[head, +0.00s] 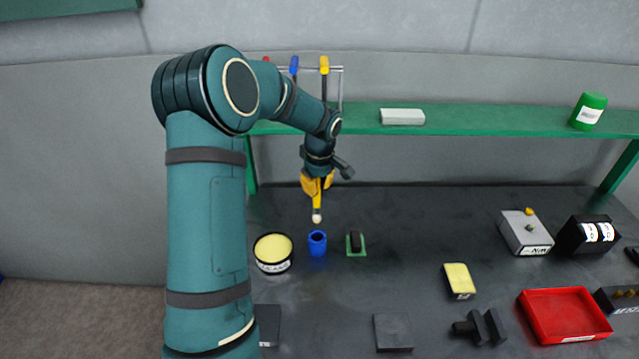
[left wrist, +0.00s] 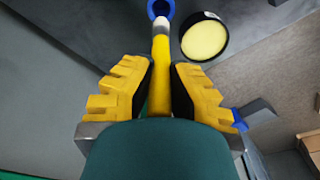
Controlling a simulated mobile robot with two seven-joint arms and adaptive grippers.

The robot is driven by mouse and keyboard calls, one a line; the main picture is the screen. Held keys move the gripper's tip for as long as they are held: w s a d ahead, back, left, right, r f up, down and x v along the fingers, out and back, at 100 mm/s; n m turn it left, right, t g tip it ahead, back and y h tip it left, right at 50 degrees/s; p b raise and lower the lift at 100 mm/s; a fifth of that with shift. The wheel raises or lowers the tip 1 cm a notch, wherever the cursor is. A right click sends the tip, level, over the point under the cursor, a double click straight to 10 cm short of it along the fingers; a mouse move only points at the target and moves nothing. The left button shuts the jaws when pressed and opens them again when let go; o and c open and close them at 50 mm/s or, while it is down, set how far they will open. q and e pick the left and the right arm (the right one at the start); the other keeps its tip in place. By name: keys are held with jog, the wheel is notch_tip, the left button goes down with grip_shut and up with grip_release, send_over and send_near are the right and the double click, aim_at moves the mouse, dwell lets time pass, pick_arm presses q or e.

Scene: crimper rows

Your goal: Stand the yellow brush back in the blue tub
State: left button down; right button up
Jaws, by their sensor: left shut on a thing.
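The yellow brush (head: 317,202) hangs roughly upright with its pale tip down. My left gripper (head: 317,188), with yellow fingers, is shut on it. In the left wrist view the brush (left wrist: 161,75) runs between the two fingers, its pale end pointing at the blue tub (left wrist: 160,7). In the head view the small blue tub (head: 317,244) stands upright on the dark table, its dark opening facing up. The brush tip shows just above the tub's rim in the picture, apart from it. My right gripper is not in view.
A round tin with a pale yellow top (head: 273,250) stands left of the tub. A dark block on a green base (head: 356,243) is close on its right. A green shelf (head: 460,119) runs behind. A red tray (head: 566,316) lies at the right.

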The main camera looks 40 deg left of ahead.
pick_arm(q)
jog(key=b, duration=0.5)
send_over(317, 220)
jog(key=w, duration=0.1)
jog(key=shift+a+f, duration=0.2)
jog(key=shift+f, duration=1.3)
jog(key=shift+a+f, duration=0.15)
jog(key=shift+f, duration=1.3)
jog(key=shift+m, duration=0.3)
jog(key=shift+f+b, duration=2.7)
jog(key=shift+f, duration=0.8)
jog(key=c, duration=1.1)
grip_release()
jog(key=shift+o, duration=0.2)
jog(key=shift+r, duration=0.1)
jog(key=r, duration=0.8)
jog(key=d+r, duration=0.1)
jog(key=r, duration=0.2)
jog(key=shift+s+d+r, duration=0.1)
jog(key=shift+s+r, duration=0.05)
jog(key=shift+r, duration=0.25)
